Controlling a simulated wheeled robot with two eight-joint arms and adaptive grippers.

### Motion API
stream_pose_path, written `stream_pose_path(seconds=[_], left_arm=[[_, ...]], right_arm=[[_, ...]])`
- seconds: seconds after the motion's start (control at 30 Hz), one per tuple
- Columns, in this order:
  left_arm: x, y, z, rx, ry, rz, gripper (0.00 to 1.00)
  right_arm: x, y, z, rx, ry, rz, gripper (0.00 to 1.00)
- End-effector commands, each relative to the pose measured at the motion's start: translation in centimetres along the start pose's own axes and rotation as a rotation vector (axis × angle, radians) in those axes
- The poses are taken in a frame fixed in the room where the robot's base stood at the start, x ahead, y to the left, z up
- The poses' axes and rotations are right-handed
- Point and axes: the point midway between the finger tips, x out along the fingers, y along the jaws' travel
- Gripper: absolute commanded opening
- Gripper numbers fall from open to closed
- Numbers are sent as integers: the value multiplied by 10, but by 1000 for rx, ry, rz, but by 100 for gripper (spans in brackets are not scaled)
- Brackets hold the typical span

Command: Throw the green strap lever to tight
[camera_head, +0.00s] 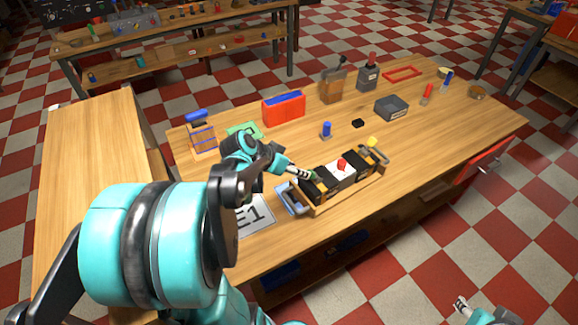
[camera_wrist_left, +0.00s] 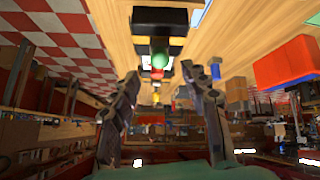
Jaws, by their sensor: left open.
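A wooden tray (camera_head: 345,196) on the table holds a row of dark and white blocks. A red knob (camera_head: 341,164) stands near the middle of the row and a yellow knob (camera_head: 372,142) at its far end. My left gripper (camera_head: 311,174) is open over the row's near left end and hides much of that spot. In the left wrist view the round green lever knob (camera_wrist_left: 159,60) shows between the spread fingers of my left gripper (camera_wrist_left: 159,74), with red and yellow behind it. I cannot tell whether they touch it. My right gripper (camera_head: 463,304) is at lower right, clear of the table.
A blue peg (camera_head: 326,130), a red box (camera_head: 284,107) and a grey box (camera_head: 392,108) stand behind.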

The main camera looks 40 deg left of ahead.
Motion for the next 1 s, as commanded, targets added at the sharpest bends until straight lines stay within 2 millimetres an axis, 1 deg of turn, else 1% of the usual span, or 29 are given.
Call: stream_pose_path(seconds=[0.03, 0.1, 0.2, 0.3, 0.43, 0.9, 0.97, 1.0], left_arm=[[-10, 0, 0, -2, 0, -1, 46], [-22, 0, 1, -3, 0, -1, 46], [-34, 0, 0, -2, 0, -1, 46], [-41, 0, 0, -1, 0, 0, 46], [-44, 0, 0, 1, -1, 1, 46], [-43, 1, 0, 1, -1, 1, 46], [-43, 5, 0, 0, -6, 1, 46], [-42, 11, 0, -1, -14, 0, 46]], right_arm=[[0, 0, 0, 0, 0, 0, 40], [0, 0, 0, 0, 0, 0, 40], [0, 0, 0, 0, 0, 0, 40], [0, 0, 0, 0, 0, 0, 40], [0, 0, 0, 0, 0, 0, 40], [0, 0, 0, 0, 0, 0, 40], [0, 0, 0, 0, 0, 0, 40], [0, 0, 0, 0, 0, 0, 40]])
